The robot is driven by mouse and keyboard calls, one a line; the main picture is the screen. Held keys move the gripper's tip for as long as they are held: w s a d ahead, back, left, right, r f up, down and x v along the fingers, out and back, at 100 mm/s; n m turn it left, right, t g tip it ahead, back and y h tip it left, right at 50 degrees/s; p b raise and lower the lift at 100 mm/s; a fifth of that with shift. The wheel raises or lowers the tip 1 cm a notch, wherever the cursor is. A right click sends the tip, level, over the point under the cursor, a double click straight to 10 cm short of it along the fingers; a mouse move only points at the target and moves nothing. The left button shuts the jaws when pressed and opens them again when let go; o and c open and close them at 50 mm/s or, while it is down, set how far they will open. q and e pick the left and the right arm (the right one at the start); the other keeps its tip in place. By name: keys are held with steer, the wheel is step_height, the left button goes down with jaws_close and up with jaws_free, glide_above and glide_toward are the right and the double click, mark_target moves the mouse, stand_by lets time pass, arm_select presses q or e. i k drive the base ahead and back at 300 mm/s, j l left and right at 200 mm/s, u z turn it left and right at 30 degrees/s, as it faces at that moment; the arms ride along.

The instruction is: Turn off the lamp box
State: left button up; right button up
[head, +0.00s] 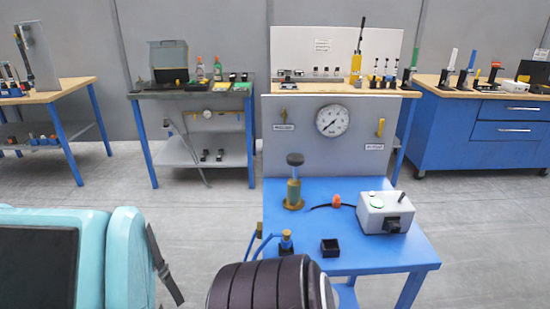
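The lamp box (372,220) is a light grey box at the right of the low blue table. A small dark lever (401,197) sticks up at the top's right, leaning right. A black knob-like part (392,224) is on its front face. Neither gripper can be made out. Large teal and dark parts of my own body fill the lower left and bottom middle, apart from the lamp box in the picture.
The blue table (320,204) also holds a brass post with a dark knob (294,188), an orange piece on a black cable (337,200) and a small black open box (330,248). Behind stands a grey panel with a round gauge (332,120). Grey floor lies open left of the table.

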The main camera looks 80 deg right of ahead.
mark_target(372, 207)
steer(key=z, duration=3.55)
